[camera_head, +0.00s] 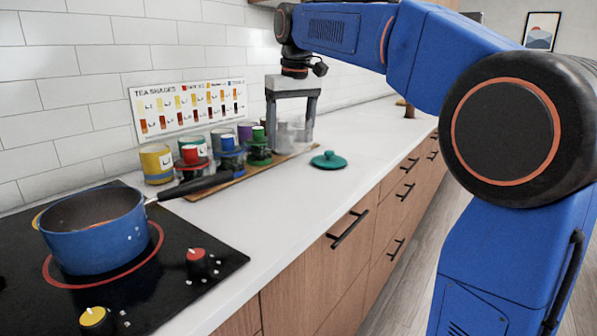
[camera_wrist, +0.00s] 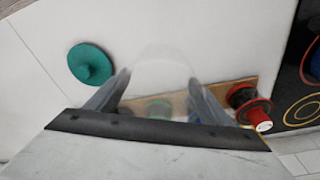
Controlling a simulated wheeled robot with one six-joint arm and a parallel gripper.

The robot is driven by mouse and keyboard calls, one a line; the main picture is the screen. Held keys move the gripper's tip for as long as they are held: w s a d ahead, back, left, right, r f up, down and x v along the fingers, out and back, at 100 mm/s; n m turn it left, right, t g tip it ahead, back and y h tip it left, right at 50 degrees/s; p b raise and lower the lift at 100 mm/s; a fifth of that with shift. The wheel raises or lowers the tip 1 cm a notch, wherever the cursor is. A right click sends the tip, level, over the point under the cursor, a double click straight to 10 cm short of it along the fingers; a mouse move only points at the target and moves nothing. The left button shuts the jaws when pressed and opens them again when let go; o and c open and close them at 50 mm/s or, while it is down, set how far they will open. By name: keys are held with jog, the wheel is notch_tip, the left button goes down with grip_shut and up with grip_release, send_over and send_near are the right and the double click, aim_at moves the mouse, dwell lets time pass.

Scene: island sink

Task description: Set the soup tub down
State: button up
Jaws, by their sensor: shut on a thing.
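The soup tub (camera_head: 291,135) is a clear, see-through tub between the fingers of my gripper (camera_head: 292,122). My gripper points down and is shut on it, low over the counter near the far end of the wooden board. The tub is faint, and I cannot tell whether its base touches the board or counter. In the wrist view the tub (camera_wrist: 162,72) shows as a pale, rounded shape between the two grey fingers, with the counter and board visible through it.
A teal lid (camera_head: 329,160) lies on the white counter (camera_head: 268,195), right of the tub. Coloured canisters and cups crowd the wooden board (camera_head: 205,190) and the wall side. A blue pot (camera_head: 95,235) sits on the black hob, its handle reaching toward the board.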

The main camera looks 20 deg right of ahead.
jog(key=shift+f, duration=4.4)
jog(key=o, duration=1)
jog(key=shift+f, duration=0.1)
jog(key=shift+o, duration=0.2)
jog(key=r, duration=0.4)
jog(key=s+r, duration=0.1)
jog(key=r, duration=0.7)
jog(key=shift+s+d, duration=0.2)
jog(key=shift+s, duration=0.2)
